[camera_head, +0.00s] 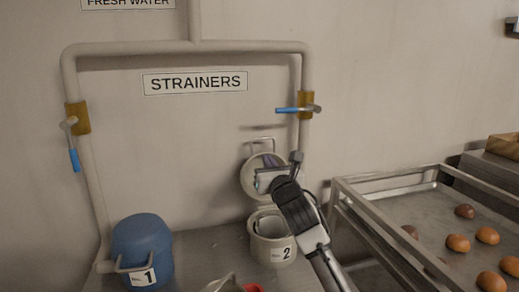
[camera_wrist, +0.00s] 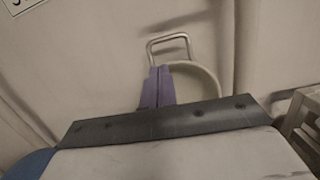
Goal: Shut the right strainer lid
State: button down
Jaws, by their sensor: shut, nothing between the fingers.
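The right strainer (camera_head: 262,249) is a cream pot with a "2" label, standing below the right pipe. Its round cream lid (camera_head: 247,178) stands up open behind the pot, with a metal loop handle at its top. My gripper (camera_head: 270,161) is in front of the raised lid and hides part of it. In the wrist view the purple fingers (camera_wrist: 157,88) are together and empty, over the lid's left part. The lid's rim (camera_wrist: 208,77) and handle (camera_wrist: 169,39) show beyond them. I cannot tell whether the fingers touch the lid.
The left strainer (camera_head: 143,243) is blue, labelled "1", with its lid down. Blue-handled valves sit on the left pipe (camera_head: 73,158) and right pipe (camera_head: 288,110). A metal tray rack (camera_head: 345,192) with several buns stands close at right. A red object (camera_head: 254,288) lies at the bottom edge.

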jog(key=p+x, duration=0.1)
jog(key=x, duration=0.1)
jog(key=d+p+x, duration=0.1)
jog(key=p+x, duration=0.1)
jog(key=x, duration=0.1)
jog(key=p+x, duration=0.1)
jog(key=x, duration=0.2)
jog(key=shift+w+d+r+p, duration=0.1)
jog(key=shift+w+d+p, duration=0.05)
jog(key=shift+w+p, duration=0.2)
jog(key=shift+w, duration=0.7)
jog(key=shift+a+f, duration=0.2)
